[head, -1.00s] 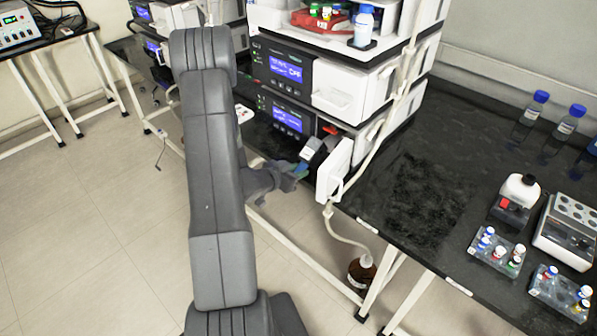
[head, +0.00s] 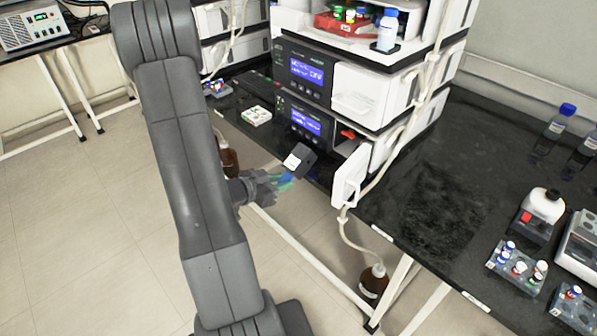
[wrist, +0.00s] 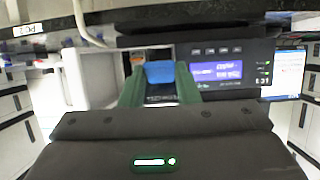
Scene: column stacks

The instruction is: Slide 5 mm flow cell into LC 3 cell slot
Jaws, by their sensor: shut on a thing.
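My gripper (head: 283,180) is shut on the flow cell (head: 300,160), a dark block with a white label and a blue grip part. In the wrist view the blue part (wrist: 160,72) sits between my two green fingers. The cell is held tilted in the air, in front of the lower LC module (head: 306,122) and left of its open white door (head: 350,176), apart from both. A red part (head: 347,134) shows in the opening behind the door.
A white tray (head: 256,116) lies on the dark bench left of the module. Vial racks (head: 515,265) and blue-capped bottles stand at the right. Floor space in front is clear.

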